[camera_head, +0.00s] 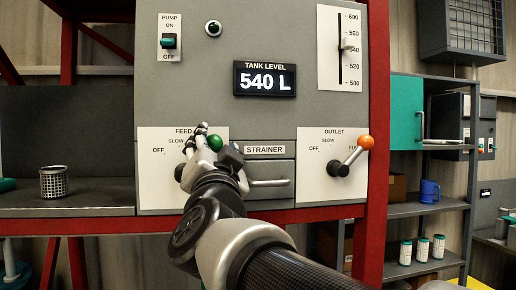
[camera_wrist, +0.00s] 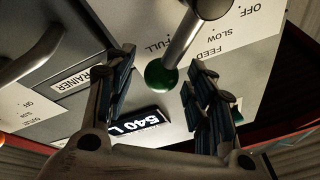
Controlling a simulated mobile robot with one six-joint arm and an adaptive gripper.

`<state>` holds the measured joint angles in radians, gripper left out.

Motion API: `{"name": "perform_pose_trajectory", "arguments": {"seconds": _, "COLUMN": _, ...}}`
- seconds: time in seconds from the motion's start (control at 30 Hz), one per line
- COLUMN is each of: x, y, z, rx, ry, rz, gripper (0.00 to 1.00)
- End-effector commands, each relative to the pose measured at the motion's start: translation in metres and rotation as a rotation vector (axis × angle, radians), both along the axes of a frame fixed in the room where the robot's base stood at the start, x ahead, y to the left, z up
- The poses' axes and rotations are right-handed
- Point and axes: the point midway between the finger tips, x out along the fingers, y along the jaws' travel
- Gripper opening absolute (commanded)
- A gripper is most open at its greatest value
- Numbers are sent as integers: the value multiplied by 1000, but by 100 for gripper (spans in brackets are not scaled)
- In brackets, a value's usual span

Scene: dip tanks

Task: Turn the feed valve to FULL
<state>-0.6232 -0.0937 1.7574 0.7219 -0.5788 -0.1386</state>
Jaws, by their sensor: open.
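The feed valve is a grey lever (camera_wrist: 189,38) with a green ball knob (camera_head: 215,142) on the FEED panel (camera_head: 155,188). My gripper (camera_head: 213,140) is at this knob, its fingers open on either side. In the wrist view the knob (camera_wrist: 161,75) lies between the two fingers of my gripper (camera_wrist: 162,65), with gaps visible on both sides. The lever leans toward the FULL side, passing between the FULL and SLOW labels in the wrist view. Its exact setting is hard to tell from this angle. My arm hides much of the FEED panel in the head view.
The STRAINER drawer (camera_head: 270,180) with its bar handle is just right of my gripper. Beyond it is the outlet lever with an orange knob (camera_head: 366,142). The tank level display (camera_head: 265,79) reads 540 L. A mesh basket (camera_head: 54,183) stands on the left shelf.

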Motion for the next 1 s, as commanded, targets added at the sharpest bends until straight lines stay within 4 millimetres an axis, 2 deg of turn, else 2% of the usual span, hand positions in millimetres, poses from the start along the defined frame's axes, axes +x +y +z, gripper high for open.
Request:
{"name": "perform_pose_trajectory", "arguments": {"seconds": 0.23, "x": -1, "y": 0, "z": 0, "rx": -1, "ry": -1, "rz": 0, "gripper": 50}}
{"name": "perform_pose_trajectory", "arguments": {"seconds": 0.37, "x": -9, "y": -2, "z": -2, "rx": 1, "ry": -1, "rz": 2, "gripper": 50}}
{"name": "perform_pose_trajectory", "arguments": {"seconds": 0.8, "x": -89, "y": -20, "z": -31, "rx": 1, "ry": -1, "rz": 4, "gripper": 50}}
{"name": "perform_pose_trajectory", "arguments": {"seconds": 1.0, "x": -108, "y": -25, "z": -38, "rx": 1, "ry": -1, "rz": 2, "gripper": 50}}
